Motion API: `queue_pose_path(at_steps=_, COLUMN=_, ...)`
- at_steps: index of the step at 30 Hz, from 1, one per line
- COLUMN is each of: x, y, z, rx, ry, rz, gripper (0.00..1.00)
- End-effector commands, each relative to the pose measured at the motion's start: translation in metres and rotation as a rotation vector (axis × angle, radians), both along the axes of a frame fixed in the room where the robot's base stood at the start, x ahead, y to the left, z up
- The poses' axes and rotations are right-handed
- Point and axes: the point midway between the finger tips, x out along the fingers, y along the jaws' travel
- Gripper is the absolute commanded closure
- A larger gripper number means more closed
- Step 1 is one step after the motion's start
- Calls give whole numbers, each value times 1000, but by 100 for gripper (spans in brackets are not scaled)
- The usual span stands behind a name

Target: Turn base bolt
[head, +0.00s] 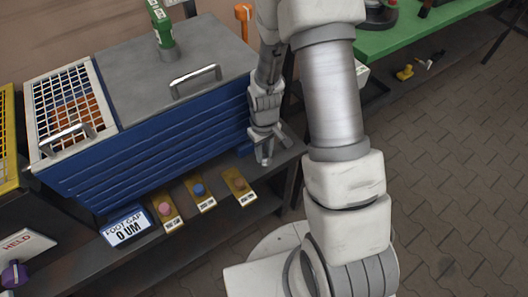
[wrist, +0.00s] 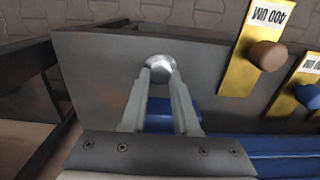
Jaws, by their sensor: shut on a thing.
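The base bolt (wrist: 161,66) is a silver hex head on the dark grey plate (wrist: 95,75) at the foot of the blue box. My gripper (wrist: 159,80) is shut on the bolt head, with a fingertip on either side of it. In the head view my gripper (head: 265,160) points down at the plate by the box's near right corner, and the bolt is mostly hidden there by the fingers. A sign (head: 127,228) in front of the box reads "FOOT GAP 0 UM".
Several brass strips with coloured knobs lie along the bench front; the brown-knobbed one (head: 239,187) is nearest my gripper, and its label reads 400 UM in the wrist view (wrist: 250,50). The blue box (head: 160,150) rises close beside my gripper. A green table (head: 430,25) stands right.

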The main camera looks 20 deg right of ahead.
Motion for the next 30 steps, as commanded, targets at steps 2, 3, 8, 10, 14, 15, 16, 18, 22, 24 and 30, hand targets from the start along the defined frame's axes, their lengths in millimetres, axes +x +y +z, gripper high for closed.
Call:
queue_pose_path(at_steps=2, x=0, y=0, z=0, rx=0, ry=-1, rz=-21, gripper=100)
queue_pose_path(at_steps=3, x=0, y=0, z=0, rx=0, ry=-1, rz=-31, gripper=100)
queue_pose_path(at_steps=8, x=0, y=0, z=0, rx=0, ry=-1, rz=-54, gripper=100)
queue_pose_path(at_steps=10, x=0, y=0, z=0, rx=0, ry=-1, rz=-57, gripper=100)
queue_pose_path(at_steps=14, x=0, y=0, z=0, rx=0, ry=-1, rz=-58, gripper=100)
queue_pose_path(at_steps=15, x=0, y=0, z=0, rx=0, ry=-1, rz=-57, gripper=100)
queue_pose_path(at_steps=16, x=0, y=0, z=0, rx=0, ry=-1, rz=-57, gripper=100)
queue_pose_path(at_steps=18, x=0, y=0, z=0, rx=0, ry=-1, rz=-57, gripper=100)
queue_pose_path(at_steps=22, x=0, y=0, z=0, rx=0, ry=-1, rz=-56, gripper=59)
queue_pose_path(at_steps=24, x=0, y=0, z=0, rx=0, ry=-1, rz=-56, gripper=46)
queue_pose_path(at_steps=30, x=0, y=0, z=0, rx=0, ry=0, rz=-56, gripper=41)
